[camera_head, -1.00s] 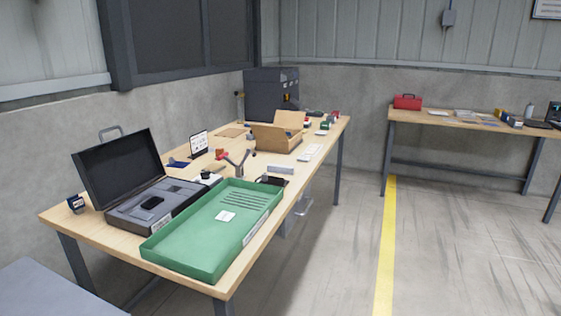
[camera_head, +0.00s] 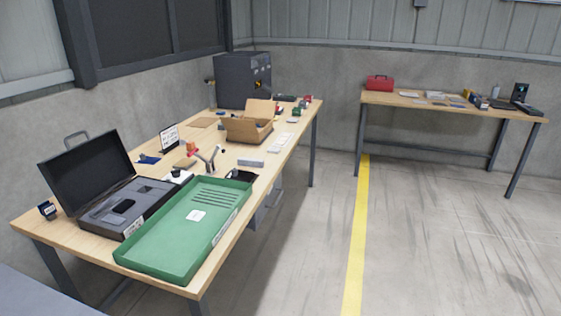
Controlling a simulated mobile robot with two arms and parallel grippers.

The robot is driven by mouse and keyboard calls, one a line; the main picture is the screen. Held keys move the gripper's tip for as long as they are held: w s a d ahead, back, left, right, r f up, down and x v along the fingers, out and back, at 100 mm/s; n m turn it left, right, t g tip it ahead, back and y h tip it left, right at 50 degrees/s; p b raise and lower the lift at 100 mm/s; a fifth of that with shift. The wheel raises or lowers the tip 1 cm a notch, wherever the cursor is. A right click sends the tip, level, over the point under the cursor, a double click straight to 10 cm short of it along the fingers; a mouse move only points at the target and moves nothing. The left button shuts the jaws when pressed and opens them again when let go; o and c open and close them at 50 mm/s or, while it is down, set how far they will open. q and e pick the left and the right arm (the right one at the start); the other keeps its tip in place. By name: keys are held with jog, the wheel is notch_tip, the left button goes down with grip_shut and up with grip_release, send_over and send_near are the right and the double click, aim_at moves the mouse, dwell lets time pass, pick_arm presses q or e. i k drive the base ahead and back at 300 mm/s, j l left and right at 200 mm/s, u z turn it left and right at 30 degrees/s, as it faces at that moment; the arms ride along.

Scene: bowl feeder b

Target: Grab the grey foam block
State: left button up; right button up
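No part clearly recognisable as a grey foam block stands out at this distance. A small light-grey bar (camera_head: 250,162) lies on the long wooden table behind the green tray, and I cannot tell whether it is foam. An open black case (camera_head: 92,176) at the table's near left end has a grey insert (camera_head: 100,212) with a dark rounded item (camera_head: 124,205) in it; the insert's material is unclear. Neither of my grippers is in view.
An open cardboard box (camera_head: 245,131) stands farther back. A second table (camera_head: 440,104) with a red toolbox (camera_head: 379,83) is against the back wall. The floor right of the yellow line (camera_head: 358,230) is clear.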

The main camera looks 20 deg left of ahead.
aim_at(243, 161)
jog(key=i+z, duration=0.2)
jog(key=i, duration=4.3)
jog(key=i+u, duration=0.1)
jog(key=u, duration=0.3)
jog(key=i+u, duration=0.15)
jog(key=u, duration=0.25)
jog(key=i+l+u, duration=0.1)
jog(key=u, duration=0.3)
jog(key=i+l+u, duration=0.1)
jog(key=u, duration=0.3)
jog(key=l+u, duration=0.2)
jog(key=u, duration=0.2)
jog(key=i, duration=0.05)
